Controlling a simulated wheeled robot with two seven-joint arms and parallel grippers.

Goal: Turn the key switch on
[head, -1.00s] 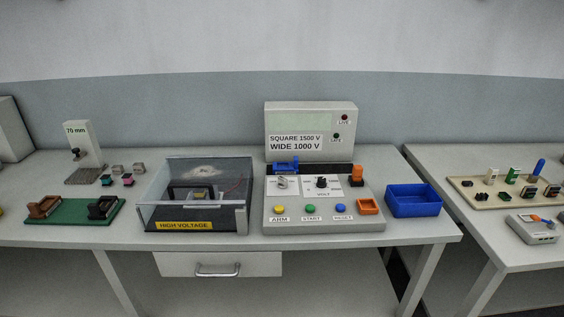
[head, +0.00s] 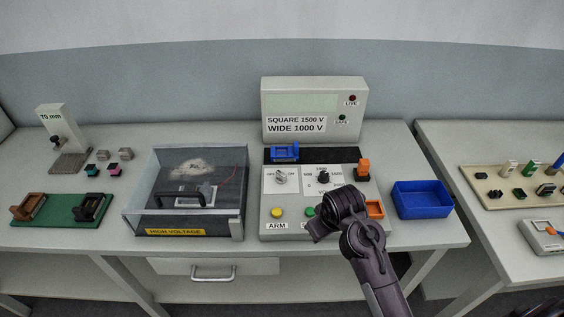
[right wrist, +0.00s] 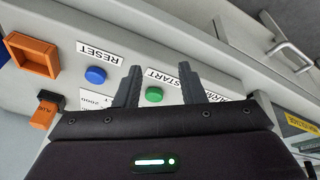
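The silver key switch (head: 280,177) sits on the left white plate of the grey control console (head: 266,222). A black rotary knob (head: 323,177) sits on the plate to its right. My right gripper (right wrist: 161,69) is open and empty over the console's front, its fingers either side of the green START button (right wrist: 154,94) in the right wrist view. In the head view my right arm (head: 362,240) covers part of the console's front right, and the fingertips are hard to make out. The key switch is uncovered. My left gripper is not in view.
A clear high-voltage box (head: 140,205) stands left of the console, and a blue bin (head: 422,199) to its right. An orange block (head: 363,167) stands up at the console's right. A yellow button (head: 277,212) is below the key switch. A display unit (head: 313,110) stands behind.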

